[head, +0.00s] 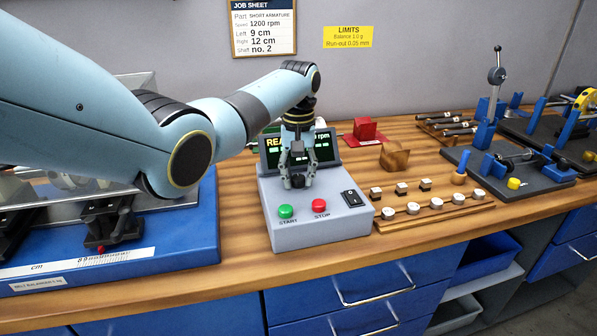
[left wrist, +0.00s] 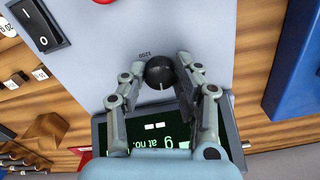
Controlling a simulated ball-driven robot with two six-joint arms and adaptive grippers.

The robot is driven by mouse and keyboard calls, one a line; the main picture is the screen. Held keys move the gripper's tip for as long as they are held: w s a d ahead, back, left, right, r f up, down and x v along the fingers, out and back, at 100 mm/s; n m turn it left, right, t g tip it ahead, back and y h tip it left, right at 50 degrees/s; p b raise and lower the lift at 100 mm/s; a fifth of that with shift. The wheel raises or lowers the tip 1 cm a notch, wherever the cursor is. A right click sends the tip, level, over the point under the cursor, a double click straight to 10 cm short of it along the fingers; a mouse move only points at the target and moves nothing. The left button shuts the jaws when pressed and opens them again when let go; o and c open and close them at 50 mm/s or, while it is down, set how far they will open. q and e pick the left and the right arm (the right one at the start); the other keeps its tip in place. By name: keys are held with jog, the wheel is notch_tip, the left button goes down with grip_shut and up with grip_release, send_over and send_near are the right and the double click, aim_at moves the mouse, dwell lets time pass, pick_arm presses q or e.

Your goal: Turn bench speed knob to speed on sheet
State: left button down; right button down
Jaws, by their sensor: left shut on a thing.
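The job sheet (head: 264,28) on the wall reads speed 1200 rpm. The bench control box (head: 322,222) carries a green START button (head: 286,211), a red STOP button (head: 319,205) and a black rocker switch (head: 351,198). Its black speed knob (left wrist: 160,72) sits between my left gripper's fingers in the left wrist view, with a label reading 1200 beside it. A pale mark on the knob faces the display, away from that label. My left gripper (head: 298,181) is shut on the knob, hiding most of it in the head view. My right gripper is not in view.
The display (head: 329,151) stands behind the knob, partly covered by my gripper. A rack of round weights (head: 436,204) lies right of the box. The blue balancing machine (head: 180,246) is at left. A yellow limits sign (head: 348,37) hangs on the wall.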

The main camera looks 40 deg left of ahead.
pick_arm(q)
jog(key=m+p, duration=0.1)
jog(key=m, duration=0.1)
jog(key=shift+r+m+p, duration=0.15)
jog(key=shift+m+p, duration=0.15)
jog(key=shift+p, duration=0.1)
jog(key=m+p, duration=0.1)
jog(key=m, duration=0.1)
jog(key=shift+m, duration=0.4)
jog(key=m+p, duration=0.1)
jog(key=m, duration=0.2)
jog(key=shift+m, duration=0.3)
jog(key=m+p, duration=0.1)
jog(key=m, duration=0.2)
jog(key=shift+m, duration=0.3)
jog(key=m, duration=0.3)
jog(key=shift+w+m+p, duration=0.1)
jog(key=shift+m+p, duration=0.2)
jog(key=shift+p, duration=0.1)
jog(key=m, duration=0.9)
jog(key=shift+m, duration=1.7)
